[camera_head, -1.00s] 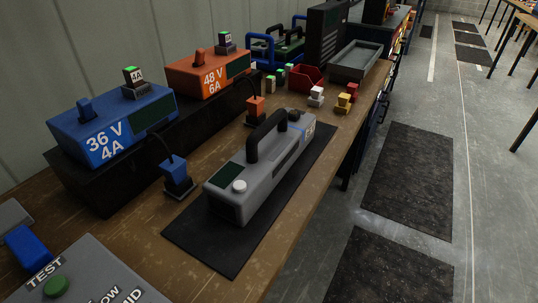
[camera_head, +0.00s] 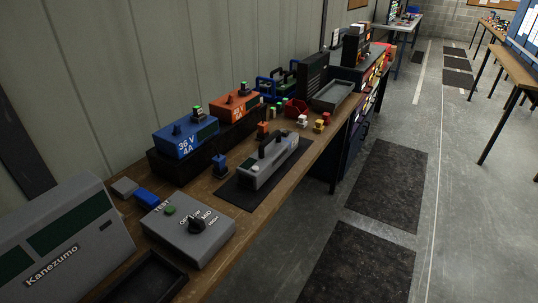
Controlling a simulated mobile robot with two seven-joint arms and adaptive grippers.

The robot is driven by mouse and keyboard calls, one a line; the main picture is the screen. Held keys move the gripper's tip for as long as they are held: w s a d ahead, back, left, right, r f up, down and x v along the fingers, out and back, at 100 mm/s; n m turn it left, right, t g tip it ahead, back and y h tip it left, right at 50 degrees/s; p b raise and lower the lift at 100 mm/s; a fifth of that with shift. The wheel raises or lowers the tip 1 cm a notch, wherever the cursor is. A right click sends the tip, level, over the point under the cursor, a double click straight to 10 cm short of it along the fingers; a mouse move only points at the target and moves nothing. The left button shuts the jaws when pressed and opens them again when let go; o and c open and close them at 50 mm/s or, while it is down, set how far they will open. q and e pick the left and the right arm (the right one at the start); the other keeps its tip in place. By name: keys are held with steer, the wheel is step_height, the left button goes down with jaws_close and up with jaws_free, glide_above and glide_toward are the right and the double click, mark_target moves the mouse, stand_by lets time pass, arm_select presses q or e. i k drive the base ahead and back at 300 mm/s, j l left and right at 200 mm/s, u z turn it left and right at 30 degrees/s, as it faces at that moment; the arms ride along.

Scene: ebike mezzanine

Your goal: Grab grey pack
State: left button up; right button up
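The grey pack (camera_head: 272,163) lies on a black mat (camera_head: 237,194) on the wooden bench. It is a long grey block with a black handle on top, a dark panel and a light knob at its near end. It runs from near left to far right and nothing covers it. Neither of my grippers shows in the head view.
A blue 36 V charger (camera_head: 185,138) and an orange 48 V charger (camera_head: 234,106) stand behind the pack. A grey test box (camera_head: 190,238) and Kanezumo unit (camera_head: 62,245) stand at the near left. A grey tray (camera_head: 338,95) lies beyond.

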mark_target(273, 150)
steer(key=i+l+u, duration=0.2)
steer(key=i+l, duration=0.15)
steer(key=i+l+u, duration=0.2)
steer(key=l, duration=0.35)
steer(key=i, duration=0.1)
